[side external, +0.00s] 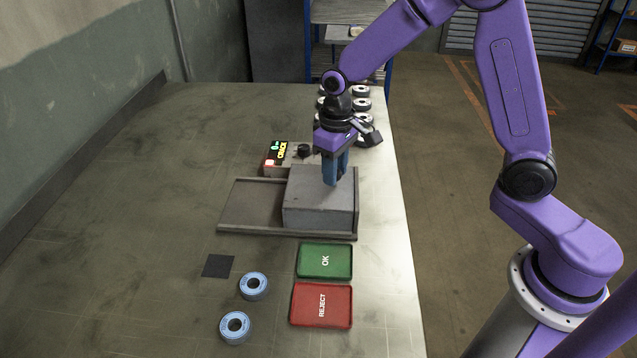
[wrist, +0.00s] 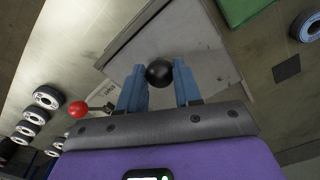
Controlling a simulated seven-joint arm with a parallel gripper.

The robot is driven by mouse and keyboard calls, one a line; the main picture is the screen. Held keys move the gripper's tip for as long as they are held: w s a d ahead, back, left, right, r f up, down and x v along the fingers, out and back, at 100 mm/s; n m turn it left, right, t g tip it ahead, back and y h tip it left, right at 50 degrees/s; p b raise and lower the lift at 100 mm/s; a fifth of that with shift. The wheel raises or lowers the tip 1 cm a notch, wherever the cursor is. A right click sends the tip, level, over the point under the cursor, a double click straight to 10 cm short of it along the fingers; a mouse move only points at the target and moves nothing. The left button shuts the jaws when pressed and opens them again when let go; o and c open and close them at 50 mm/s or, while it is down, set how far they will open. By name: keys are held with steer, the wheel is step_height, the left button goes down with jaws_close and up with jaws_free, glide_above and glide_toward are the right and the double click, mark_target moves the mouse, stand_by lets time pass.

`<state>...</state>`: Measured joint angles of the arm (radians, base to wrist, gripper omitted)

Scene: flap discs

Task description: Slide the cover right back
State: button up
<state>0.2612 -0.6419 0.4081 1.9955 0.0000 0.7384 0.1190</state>
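The cover (side external: 318,206) is a grey box-like block at the right end of a low grey railed base (side external: 250,205). The base's left part lies bare. In the wrist view the cover's flat top (wrist: 185,40) carries a round black knob (wrist: 159,72). My gripper (side external: 335,180) points down over the cover's top. In the wrist view its two blue fingers (wrist: 160,80) stand on either side of the knob and appear to touch it. The fingers hide the knob in the side view. What lies under the cover is hidden.
A red-balled lever (wrist: 78,109) shows beside the cover. Green OK (side external: 325,261) and red REJECT (side external: 321,305) trays, a black square (side external: 218,266) and two blue-rimmed discs (side external: 254,286) lie in front. Several discs (side external: 361,104) stand behind.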

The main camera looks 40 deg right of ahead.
steer(key=shift+w, duration=0.1)
steer(key=w+a, duration=1)
steer(key=o, duration=0.8)
stand_by(0.9)
step_height(320, 180, up, 8)
stand_by(0.7)
steer(key=shift+s, duration=0.15)
stand_by(0.3)
steer(key=s+d+r+n, duration=0.1)
steer(key=s+n, duration=0.2)
steer(key=s, duration=0.7)
steer(key=s+d+r+n, duration=0.2)
steer(key=s, duration=0.8)
steer(key=s+d+f+n, duration=0.2)
steer(key=s+d, duration=0.3)
steer(key=s, duration=0.4)
steer(key=s+d+f+n, duration=0.1)
steer(key=s+d+n, duration=0.1)
steer(key=s+d, duration=0.4)
steer(key=s, duration=0.3)
steer(key=shift+f+n, duration=0.3)
steer(key=shift+f, duration=0.05)
